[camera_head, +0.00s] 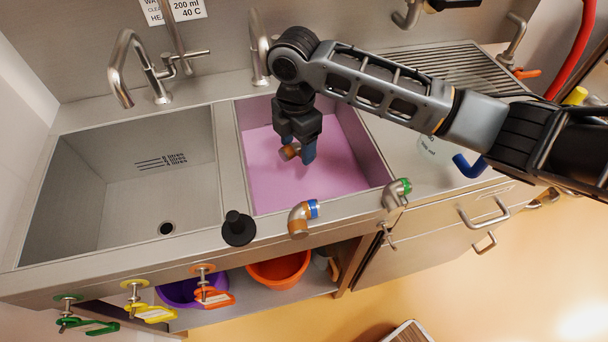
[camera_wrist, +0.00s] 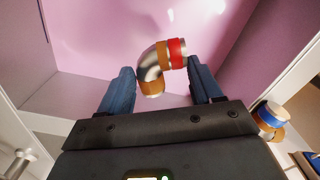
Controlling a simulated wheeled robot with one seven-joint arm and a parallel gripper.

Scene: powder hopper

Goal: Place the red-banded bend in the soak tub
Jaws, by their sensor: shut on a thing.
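The red-banded bend is a curved metal elbow with copper-brown ends and a red band, seen in the wrist view (camera_wrist: 156,66) between my blue fingertips. In the head view the bend (camera_head: 290,152) shows partly beside the fingers; its red band is hard to make out there. My gripper (camera_head: 301,153) is shut on it and points down inside the right-hand basin, which is pink inside and looks like the soak tub (camera_head: 361,143). The bend appears to be above the pink bottom; its exact height is hard to tell.
A blue-banded bend (camera_head: 299,219) and a green-banded bend (camera_head: 397,192) sit on the front rim. A black plug (camera_head: 238,228) stands left of them. The empty grey basin (camera_head: 130,180) is at left. A faucet (camera_head: 259,48) stands behind the tub.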

